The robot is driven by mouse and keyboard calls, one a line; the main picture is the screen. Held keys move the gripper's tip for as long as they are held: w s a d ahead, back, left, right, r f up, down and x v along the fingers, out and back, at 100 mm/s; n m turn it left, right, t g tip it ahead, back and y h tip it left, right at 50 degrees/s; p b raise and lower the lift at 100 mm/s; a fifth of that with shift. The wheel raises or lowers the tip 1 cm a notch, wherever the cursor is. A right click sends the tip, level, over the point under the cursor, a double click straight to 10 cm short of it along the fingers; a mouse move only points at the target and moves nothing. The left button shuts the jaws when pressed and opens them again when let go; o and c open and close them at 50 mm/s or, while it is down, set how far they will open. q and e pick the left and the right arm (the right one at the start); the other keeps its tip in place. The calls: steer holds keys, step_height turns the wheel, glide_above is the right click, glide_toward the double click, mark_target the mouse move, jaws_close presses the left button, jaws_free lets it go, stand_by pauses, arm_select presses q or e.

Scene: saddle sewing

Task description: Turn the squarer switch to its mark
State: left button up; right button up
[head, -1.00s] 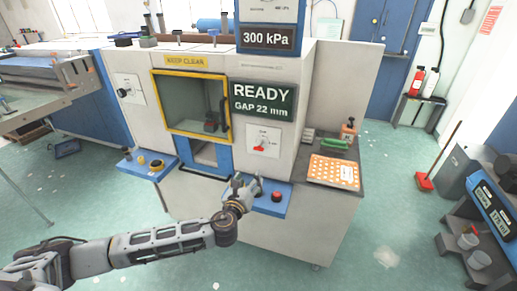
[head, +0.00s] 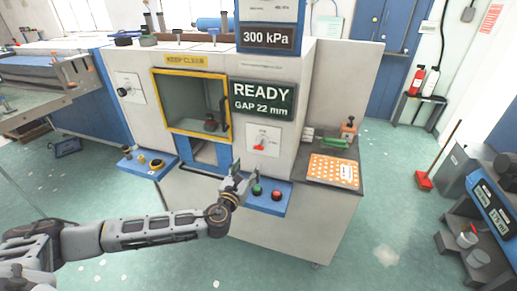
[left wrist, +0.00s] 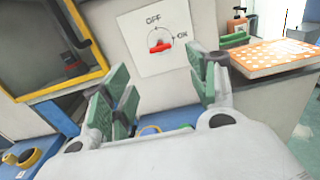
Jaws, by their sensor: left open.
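The squarer switch is a red knob (head: 260,146) on a white plate (head: 264,136) on the machine's front, under the READY display. In the left wrist view the red knob (left wrist: 160,47) shows upper middle, with "OFF" above it and "OK" to its right. The red handle lies roughly level across the plate in that view. My left gripper (head: 241,178) is open and empty, below and left of the switch, apart from it. Its two green-padded fingers (left wrist: 160,88) show below the switch in the left wrist view. My right gripper is in neither view.
A blue ledge (head: 272,207) with a green button (head: 257,190) and a red button (head: 277,196) lies beside my gripper. A yellow-framed window (head: 190,102) stands left of the switch. An orange dotted board (head: 334,171) lies on the right side shelf.

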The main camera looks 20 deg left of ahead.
mark_target(258, 149)
arm_select(q)
steer(key=shift+w+d+p, duration=0.15)
steer(key=shift+w+p, duration=0.55)
steer(key=shift+w, duration=5.9)
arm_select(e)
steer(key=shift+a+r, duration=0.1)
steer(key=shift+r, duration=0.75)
arm_select(q)
steer(key=c, duration=1)
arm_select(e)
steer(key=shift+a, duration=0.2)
